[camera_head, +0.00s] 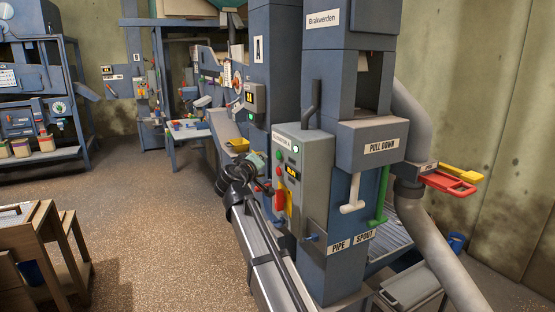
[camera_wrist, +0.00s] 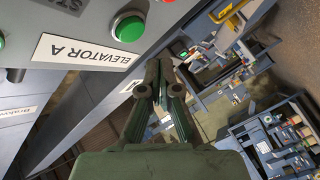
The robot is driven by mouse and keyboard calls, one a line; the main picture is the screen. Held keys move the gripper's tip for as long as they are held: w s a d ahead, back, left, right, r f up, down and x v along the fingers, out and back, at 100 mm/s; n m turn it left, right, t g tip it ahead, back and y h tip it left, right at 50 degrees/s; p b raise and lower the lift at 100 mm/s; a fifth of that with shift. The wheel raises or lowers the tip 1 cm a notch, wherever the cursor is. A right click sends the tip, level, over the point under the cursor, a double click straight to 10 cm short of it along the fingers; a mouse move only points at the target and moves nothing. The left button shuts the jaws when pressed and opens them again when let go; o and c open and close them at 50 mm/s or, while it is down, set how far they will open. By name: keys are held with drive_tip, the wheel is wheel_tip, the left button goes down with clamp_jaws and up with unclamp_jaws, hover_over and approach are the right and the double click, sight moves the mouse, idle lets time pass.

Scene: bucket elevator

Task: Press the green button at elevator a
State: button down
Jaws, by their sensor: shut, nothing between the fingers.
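The grey control box of elevator A (camera_head: 285,205) stands right of centre in the head view. The round green button (camera_head: 279,155) sits near its upper left, under the name label. In the wrist view the same green button (camera_wrist: 128,27) shows large at the top, beside the upside-down label "ELEVATOR A" (camera_wrist: 88,53). My gripper (camera_head: 262,158) is just left of the box at about button height. In the wrist view my gripper (camera_wrist: 160,68) is shut and empty, its tips pictured below and right of the button, apart from it. The remaining depth is hard to tell.
A red button (camera_head: 278,170) is below the green one. A second green light or button (camera_head: 295,149) is to its right. A red switch (camera_head: 280,200) is lower on the box. A "PULL DOWN" housing (camera_head: 372,140) stands right. Open floor (camera_head: 150,200) lies left.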

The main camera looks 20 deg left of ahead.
drive_tip(key=shift+s+a+b, duration=0.4)
drive_tip(key=shift+s+a, duration=0.5)
